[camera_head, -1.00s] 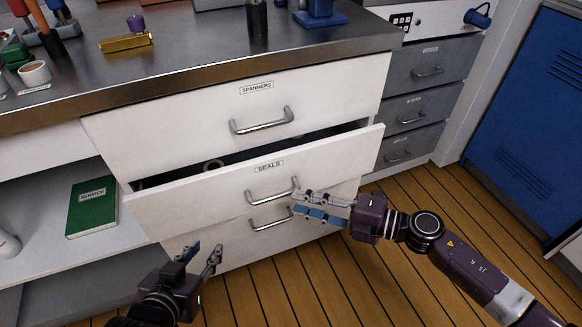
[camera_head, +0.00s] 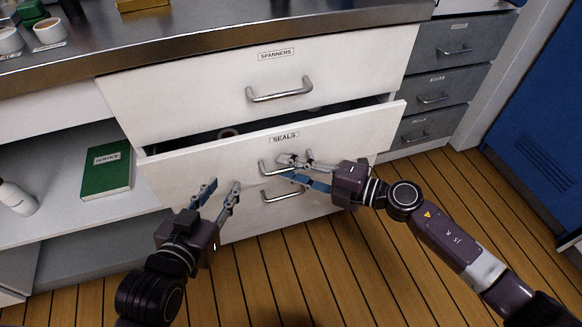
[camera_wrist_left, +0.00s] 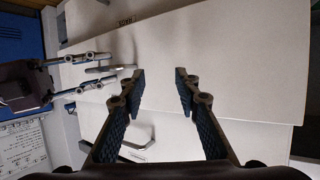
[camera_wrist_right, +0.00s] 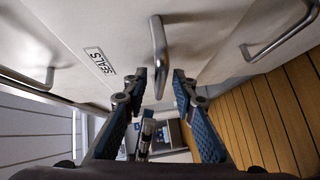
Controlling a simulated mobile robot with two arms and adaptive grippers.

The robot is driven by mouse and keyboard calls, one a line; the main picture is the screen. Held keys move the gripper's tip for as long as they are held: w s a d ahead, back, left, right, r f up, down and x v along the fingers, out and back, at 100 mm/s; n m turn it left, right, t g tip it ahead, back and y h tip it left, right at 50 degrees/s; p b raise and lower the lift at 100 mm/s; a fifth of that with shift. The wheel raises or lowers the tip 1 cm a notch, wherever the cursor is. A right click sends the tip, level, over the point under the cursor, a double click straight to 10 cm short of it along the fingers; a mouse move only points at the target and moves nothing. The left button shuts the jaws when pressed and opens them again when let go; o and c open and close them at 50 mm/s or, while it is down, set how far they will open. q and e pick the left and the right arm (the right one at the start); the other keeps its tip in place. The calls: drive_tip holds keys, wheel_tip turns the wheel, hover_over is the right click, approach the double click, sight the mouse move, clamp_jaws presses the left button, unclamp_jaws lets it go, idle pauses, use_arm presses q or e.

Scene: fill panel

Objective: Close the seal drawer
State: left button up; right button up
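The seal drawer (camera_head: 190,170), labelled SEALS, is white and stands pulled partly out, with a dark gap above its front. A round object (camera_head: 228,132) shows inside. Its metal bar handle (camera_head: 266,167) is partly covered by my right gripper (camera_head: 284,168). My left gripper (camera_head: 222,188) is open and empty in front of the drawer's lower left part. In the left wrist view the drawer front (camera_wrist_left: 220,60) fills the space ahead of its fingers.
The SPANNERS drawer (camera_head: 350,75) above is shut. A lower drawer's handle (camera_head: 280,196) is just below. A shelf with a green SERVICE book (camera_head: 106,168) and white bottle (camera_head: 16,198) is at left. Grey drawers (camera_head: 440,95) and a blue locker (camera_head: 530,130) are at right.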

clamp_jaws()
drive_tip(key=w, duration=0.2)
drive_tip(key=w+a, duration=0.1)
drive_tip(key=w, duration=0.1)
drive_tip(key=shift+a, duration=0.15)
drive_tip(key=shift+w, duration=0.2)
drive_tip(key=shift+r, duration=0.1)
unclamp_jaws()
drive_tip(key=shift+w+a, duration=0.1)
